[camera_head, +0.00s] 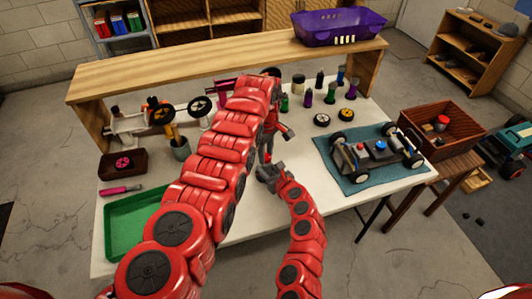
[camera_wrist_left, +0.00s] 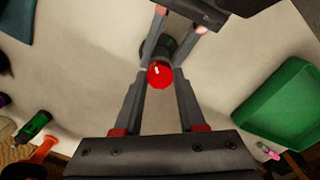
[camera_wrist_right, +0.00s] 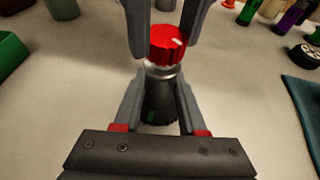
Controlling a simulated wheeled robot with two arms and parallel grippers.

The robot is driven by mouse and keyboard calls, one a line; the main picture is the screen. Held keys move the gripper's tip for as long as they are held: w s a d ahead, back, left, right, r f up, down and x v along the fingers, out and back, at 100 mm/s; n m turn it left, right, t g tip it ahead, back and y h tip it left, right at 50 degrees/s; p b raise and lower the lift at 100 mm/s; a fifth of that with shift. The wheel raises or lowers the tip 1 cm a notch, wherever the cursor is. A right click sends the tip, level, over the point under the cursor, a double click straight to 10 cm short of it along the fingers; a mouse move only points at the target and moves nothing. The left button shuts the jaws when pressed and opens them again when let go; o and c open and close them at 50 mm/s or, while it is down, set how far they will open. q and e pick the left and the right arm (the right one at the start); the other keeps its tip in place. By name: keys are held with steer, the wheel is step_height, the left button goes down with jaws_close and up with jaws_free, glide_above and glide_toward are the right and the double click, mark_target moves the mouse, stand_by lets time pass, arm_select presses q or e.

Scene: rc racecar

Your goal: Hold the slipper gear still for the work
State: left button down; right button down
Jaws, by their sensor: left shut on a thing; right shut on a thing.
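A red ridged round part with a white mark (camera_wrist_right: 168,42) sits on top of a silver and black upright body (camera_wrist_right: 160,95). I take the red part as the slipper gear, but cannot be sure. My left gripper comes down from above, its fingers (camera_wrist_left: 160,75) on either side of the red part (camera_wrist_left: 160,73), closed on it. My right gripper (camera_wrist_right: 160,90) reaches in from the side, its fingers shut around the body below.
A green tray (camera_head: 122,238) lies at the table's left. A car chassis (camera_head: 375,155) stands on a teal mat (camera_head: 350,186) at the right. Several small bottles (camera_head: 308,97) and wheels (camera_head: 347,116) stand behind. A wooden shelf (camera_head: 165,62) spans the back. The front middle of the table is clear.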

arm_select(q)
steer(key=shift+s+d+m, duration=0.1)
steer(key=shift+s+m, duration=0.15)
steer(key=shift+m, duration=1.25)
steer(key=shift+c, duration=2.3)
jaws_free()
steer(key=shift+w, duration=0.1)
steer(key=shift+w+r, duration=0.1)
steer(key=shift+r, duration=0.3)
step_height(320, 180, up, 11)
